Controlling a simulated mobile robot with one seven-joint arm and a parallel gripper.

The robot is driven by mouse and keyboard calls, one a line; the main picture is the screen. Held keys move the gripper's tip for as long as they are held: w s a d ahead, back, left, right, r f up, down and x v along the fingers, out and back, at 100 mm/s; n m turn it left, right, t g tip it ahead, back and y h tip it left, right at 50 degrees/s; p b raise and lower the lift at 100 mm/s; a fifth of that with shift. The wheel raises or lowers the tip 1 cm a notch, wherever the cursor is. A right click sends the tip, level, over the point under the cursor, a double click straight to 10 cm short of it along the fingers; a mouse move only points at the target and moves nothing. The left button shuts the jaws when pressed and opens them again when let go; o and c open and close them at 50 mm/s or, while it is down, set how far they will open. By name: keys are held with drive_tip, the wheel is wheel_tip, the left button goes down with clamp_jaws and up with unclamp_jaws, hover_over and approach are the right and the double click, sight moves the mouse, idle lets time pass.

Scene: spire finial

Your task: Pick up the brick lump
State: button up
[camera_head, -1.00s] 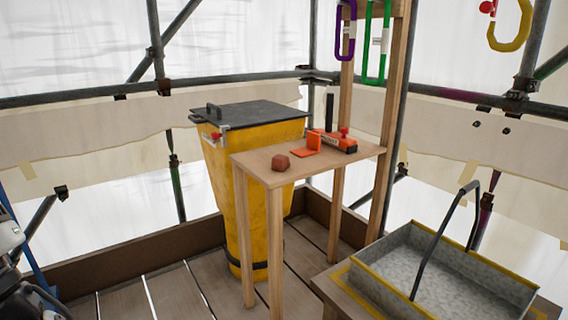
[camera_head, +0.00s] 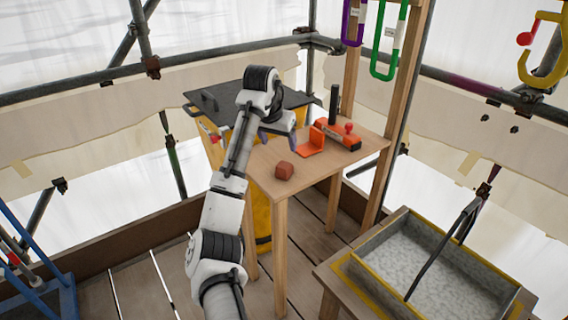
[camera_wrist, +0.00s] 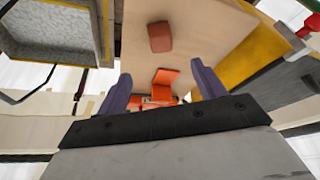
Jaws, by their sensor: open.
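The brick lump (camera_head: 284,171) is a small reddish-brown block near the front left part of the small wooden table (camera_head: 262,165). It also shows in the wrist view (camera_wrist: 160,37), lying on the bare tabletop beyond the fingertips. My gripper (camera_head: 279,142) is above the table's left part, close to the lump but apart from it. In the wrist view its two purple fingers (camera_wrist: 160,80) are spread wide with nothing held between them. The finger tips are partly hard to see in the head view.
An orange bracket (camera_head: 312,146) and an orange-and-black tool (camera_head: 338,137) lie behind the lump. A dark upright post (camera_head: 333,104) stands at the table's back. A yellow bin with a dark lid (camera_head: 225,98) adjoins the table's left. A grey tray (camera_head: 375,247) stands front right.

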sight(284, 164)
drive_tip(key=p+x, duration=0.2)
drive_tip(key=x, duration=1.1)
drive_tip(key=shift+a, duration=0.1)
drive_tip(key=shift+r, duration=0.15)
drive_tip(key=c, duration=1.2)
